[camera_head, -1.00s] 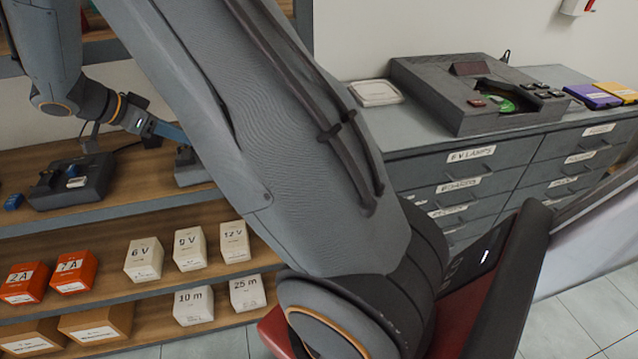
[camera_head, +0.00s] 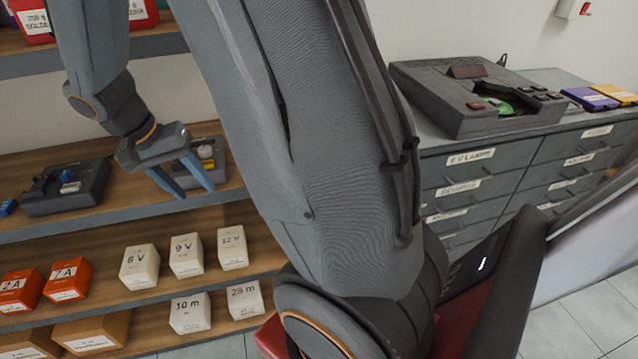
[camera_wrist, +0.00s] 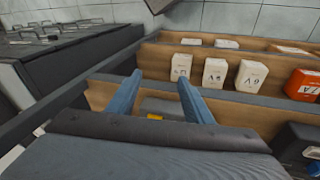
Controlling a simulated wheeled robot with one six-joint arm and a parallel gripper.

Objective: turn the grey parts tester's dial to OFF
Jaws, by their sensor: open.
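A small grey device (camera_head: 216,163) with a yellow patch stands on the wooden shelf, partly hidden by my gripper; it looks like the parts tester. It also shows in the wrist view (camera_wrist: 165,106) between my fingers. Its dial and markings are too small or too hidden to read. My gripper (camera_head: 194,191) is open, its two blue fingers pointing down in front of the device with nothing held. In the wrist view my gripper (camera_wrist: 159,78) also stands open. I cannot tell whether the fingers touch the device.
A dark device (camera_head: 66,187) with a blue-and-white knob sits left on the same shelf. White boxes (camera_head: 186,255) and orange boxes (camera_head: 67,279) fill the shelf below. A drawer cabinet (camera_head: 470,180) at right carries a large dark unit (camera_head: 440,95).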

